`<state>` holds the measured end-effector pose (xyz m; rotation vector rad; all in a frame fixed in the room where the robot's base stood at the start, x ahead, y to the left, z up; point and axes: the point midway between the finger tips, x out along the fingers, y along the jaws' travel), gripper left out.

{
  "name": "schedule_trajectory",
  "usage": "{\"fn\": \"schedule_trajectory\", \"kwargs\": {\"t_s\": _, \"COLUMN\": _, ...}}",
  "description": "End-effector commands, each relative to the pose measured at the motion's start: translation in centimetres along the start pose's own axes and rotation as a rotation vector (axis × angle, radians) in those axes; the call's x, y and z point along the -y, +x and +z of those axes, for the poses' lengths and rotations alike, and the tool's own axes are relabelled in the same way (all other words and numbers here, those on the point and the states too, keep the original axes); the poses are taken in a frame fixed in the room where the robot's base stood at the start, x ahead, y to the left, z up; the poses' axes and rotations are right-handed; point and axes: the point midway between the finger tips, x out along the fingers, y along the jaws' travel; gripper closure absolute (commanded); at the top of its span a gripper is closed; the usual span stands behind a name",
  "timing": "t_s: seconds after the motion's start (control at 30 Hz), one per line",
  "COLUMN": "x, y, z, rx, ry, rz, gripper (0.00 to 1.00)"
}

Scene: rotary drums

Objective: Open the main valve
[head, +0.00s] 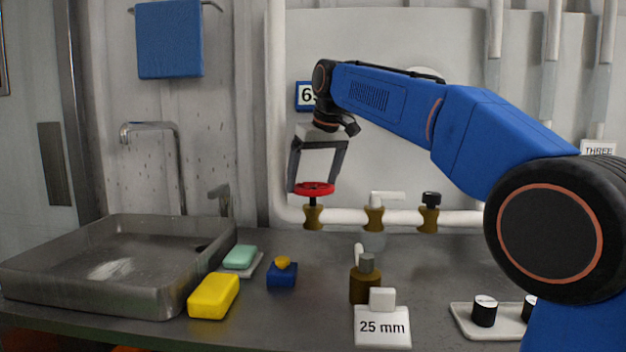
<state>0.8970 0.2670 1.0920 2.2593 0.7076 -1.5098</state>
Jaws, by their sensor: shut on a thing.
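A red handwheel valve (314,188) sits on a brass body (313,216) on the white pipe along the back wall. My gripper (316,184) points down over it from above. Its two dark fingers straddle the red wheel and are shut on it, one at the left rim and one at the right. To the right on the same pipe are a brass valve with a white lever handle (384,196) and a brass valve with a black knob (431,198). No label reading "main" shows in this view.
A sink (120,300) is at left. My arm crosses the right side.

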Motion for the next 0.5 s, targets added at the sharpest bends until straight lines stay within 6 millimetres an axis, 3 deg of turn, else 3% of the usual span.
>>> {"fn": "schedule_trajectory", "kwargs": {"t_s": 0.5, "x": -0.13, "y": 0.05, "z": -0.06, "rx": 0.000, "ry": -0.342, "rz": -0.142, "gripper": 0.33}}
